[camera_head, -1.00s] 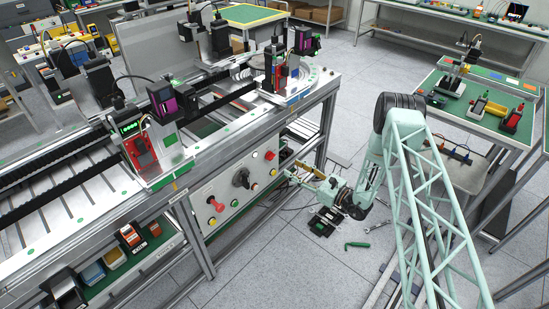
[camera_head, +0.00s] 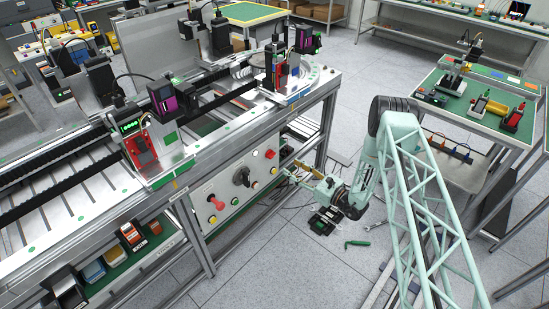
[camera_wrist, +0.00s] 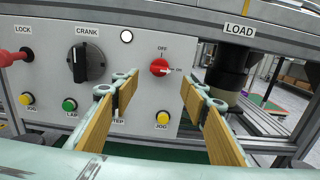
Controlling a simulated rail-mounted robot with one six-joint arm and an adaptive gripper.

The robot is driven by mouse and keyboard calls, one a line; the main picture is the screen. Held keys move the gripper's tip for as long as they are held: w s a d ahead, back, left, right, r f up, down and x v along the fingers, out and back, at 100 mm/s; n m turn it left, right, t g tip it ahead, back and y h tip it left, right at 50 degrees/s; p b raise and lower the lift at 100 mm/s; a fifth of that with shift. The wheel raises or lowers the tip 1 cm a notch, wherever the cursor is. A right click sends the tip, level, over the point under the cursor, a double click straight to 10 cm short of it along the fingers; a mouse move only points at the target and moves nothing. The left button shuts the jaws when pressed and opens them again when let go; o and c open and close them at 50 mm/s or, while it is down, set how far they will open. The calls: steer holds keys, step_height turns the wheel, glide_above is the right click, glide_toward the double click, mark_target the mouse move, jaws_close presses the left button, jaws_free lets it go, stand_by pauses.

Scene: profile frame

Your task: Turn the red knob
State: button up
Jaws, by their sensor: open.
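The red knob (camera_wrist: 160,67) is a small round knob on the grey front panel, right of the black CRANK knob. A pale mark on it points right, towards a small label that is hard to read; another label sits above it. In the head view the red knob (camera_head: 270,154) is near the panel's right end. My gripper (camera_wrist: 158,95) is open and empty, its two yellow-sided fingers spread left and right of the knob, and apart from it. In the head view my gripper (camera_head: 293,174) is beside the panel's right part.
The panel also carries a black CRANK knob (camera_wrist: 86,63), a red LOCK handle (camera_wrist: 10,57), a green button (camera_wrist: 69,104), yellow buttons (camera_wrist: 162,118) and a white lamp (camera_wrist: 126,36). A dark cylinder (camera_wrist: 230,68) hangs under the LOAD label at right. Tools lie on the floor.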

mark_target(274, 156)
steer(key=x, duration=1.2)
steer(key=c, duration=0.8)
steer(key=shift+c, duration=0.2)
